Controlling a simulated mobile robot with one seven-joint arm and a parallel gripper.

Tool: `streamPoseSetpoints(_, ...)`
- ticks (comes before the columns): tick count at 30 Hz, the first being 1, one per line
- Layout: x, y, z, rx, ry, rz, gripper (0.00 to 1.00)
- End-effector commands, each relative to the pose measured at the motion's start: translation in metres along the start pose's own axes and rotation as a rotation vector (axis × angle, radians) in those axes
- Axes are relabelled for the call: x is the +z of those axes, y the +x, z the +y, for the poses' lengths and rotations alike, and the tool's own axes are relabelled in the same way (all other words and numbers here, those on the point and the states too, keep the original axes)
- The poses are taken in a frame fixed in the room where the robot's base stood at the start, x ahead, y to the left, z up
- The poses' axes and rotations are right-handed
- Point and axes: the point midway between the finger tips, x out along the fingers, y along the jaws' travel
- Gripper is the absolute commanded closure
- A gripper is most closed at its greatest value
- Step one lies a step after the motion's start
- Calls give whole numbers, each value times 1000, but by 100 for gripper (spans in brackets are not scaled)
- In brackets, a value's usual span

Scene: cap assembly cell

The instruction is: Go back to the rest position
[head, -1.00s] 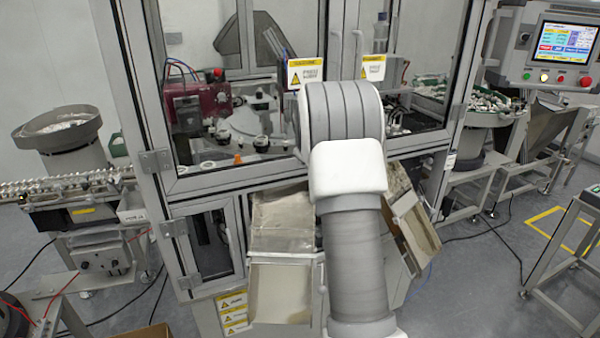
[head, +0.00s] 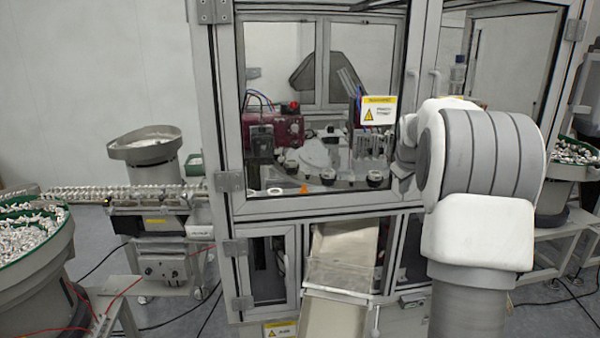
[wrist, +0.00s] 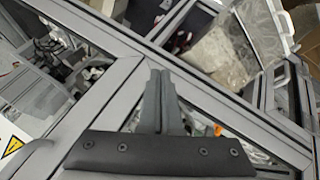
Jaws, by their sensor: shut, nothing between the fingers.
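My gripper (wrist: 158,75) shows in the wrist view with its two dark fingers together and nothing between them. It points at grey frame bars (wrist: 215,95) of the machine; I cannot tell how far off they are. In the head view my arm stands at the right in front of the assembly machine (head: 225,110), and the gripper itself is hidden behind the arm.
The glazed machine has a metal chute (head: 343,255) below its window. A bowl feeder (head: 145,150) stands at the left, and a green-rimmed bowl of white parts (head: 30,240) is at the near left. Another parts bowl (head: 578,155) is at the far right.

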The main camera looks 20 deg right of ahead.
Motion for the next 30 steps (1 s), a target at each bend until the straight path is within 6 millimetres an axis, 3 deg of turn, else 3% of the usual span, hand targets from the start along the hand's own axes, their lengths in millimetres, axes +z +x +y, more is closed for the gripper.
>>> streamPoseSetpoints(5, -4, -16, -12, -10, 8, 7, 100)
streamPoseSetpoints(8, -7, -44, -35, -31, 22, 16, 100)
streamPoseSetpoints(14, 3, -117, -102, -95, 69, 31, 100)
streamPoseSetpoints(23, 58, -206, -199, -195, 140, 36, 100)
streamPoseSetpoints(30, 127, -253, -267, -273, 193, 26, 100)
